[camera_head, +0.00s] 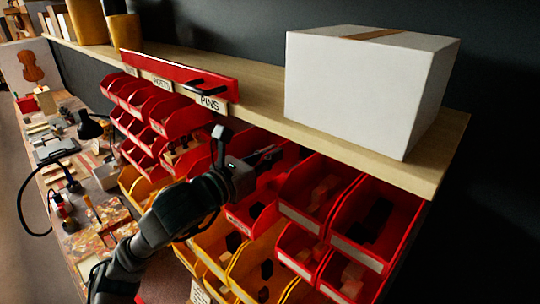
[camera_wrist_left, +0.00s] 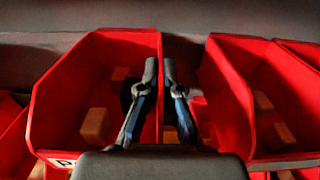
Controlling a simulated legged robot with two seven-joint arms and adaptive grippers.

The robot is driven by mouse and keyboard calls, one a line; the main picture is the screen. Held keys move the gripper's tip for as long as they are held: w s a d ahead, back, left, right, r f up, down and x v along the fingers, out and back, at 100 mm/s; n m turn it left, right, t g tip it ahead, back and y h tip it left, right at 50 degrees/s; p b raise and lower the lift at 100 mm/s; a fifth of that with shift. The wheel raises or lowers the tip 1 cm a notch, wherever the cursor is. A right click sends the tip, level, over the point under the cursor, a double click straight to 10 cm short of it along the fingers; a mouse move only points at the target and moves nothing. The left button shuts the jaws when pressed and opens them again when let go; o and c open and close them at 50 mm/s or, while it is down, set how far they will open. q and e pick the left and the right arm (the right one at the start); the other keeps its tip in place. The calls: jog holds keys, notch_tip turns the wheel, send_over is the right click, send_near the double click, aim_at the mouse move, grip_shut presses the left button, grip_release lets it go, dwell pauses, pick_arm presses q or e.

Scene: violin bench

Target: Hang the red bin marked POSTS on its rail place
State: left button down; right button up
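My left gripper (camera_head: 270,157) reaches from the left to the red bins under the shelf. In the left wrist view its two fingers (camera_wrist_left: 160,72) stand close together on either side of a red bin's right wall. This red bin (camera_wrist_left: 105,40) has a label starting with P at its front; the rest is hidden by my gripper. Small tan blocks lie in it. In the head view a red bin (camera_head: 250,205) with a small white label sits just below the gripper; its label is too small to read. My right gripper is not in view.
Shelf-edge labels include POSTS (camera_head: 161,84) and PINS (camera_head: 210,103). A red bar (camera_head: 180,72) with a dark handle lies along the shelf edge. A white box (camera_head: 360,90) stands on the shelf (camera_head: 262,95). Red bins (camera_head: 375,225) crowd the right; yellow bins (camera_head: 262,262) hang below.

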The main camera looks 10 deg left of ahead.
pick_arm(q)
jog(key=shift+r+p, duration=0.4)
jog(key=shift+r, duration=0.5)
dwell(0.4)
jog(key=shift+s, duration=0.25)
dwell(0.5)
jog(key=shift+b+v, duration=0.7)
jog(key=shift+v, duration=0.45)
jog(key=shift+a, duration=0.15)
dwell(0.5)
jog(key=shift+b+v, duration=0.5)
jog(key=shift+v, duration=1.1)
jog(key=b, duration=0.2)
send_near(261, 158)
jog(key=v, duration=0.7)
jog(key=shift+r, duration=0.45)
jog(key=shift+a, duration=0.15)
